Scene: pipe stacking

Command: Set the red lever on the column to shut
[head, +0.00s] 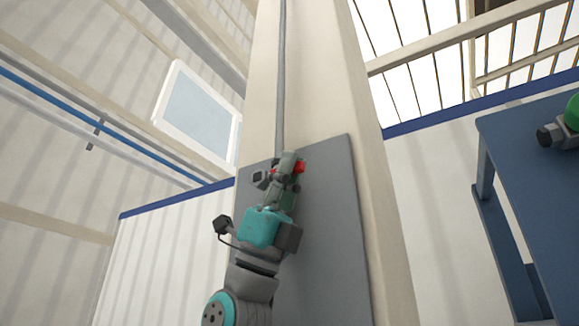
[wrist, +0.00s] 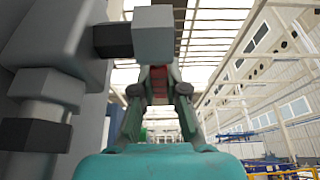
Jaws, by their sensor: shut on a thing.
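The red lever (head: 299,167) shows as a small red piece on the grey plate (head: 330,235) fixed to the pale column (head: 335,90). My gripper (head: 286,174) reaches up to it and is shut on it, covering most of it in the head view. In the wrist view the red lever (wrist: 158,82) shows between the two fingers of my gripper (wrist: 158,92). The lever's exact angle cannot be told. A grey fitting (head: 288,158) sits at the lever, partly hidden by the gripper.
A grey pipe (head: 281,70) runs up the column above the fitting. A blue table (head: 530,160) with a green and dark object (head: 570,122) stands at the right. In the wrist view grey block-like parts (wrist: 60,60) stand close on the left; the right side is open.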

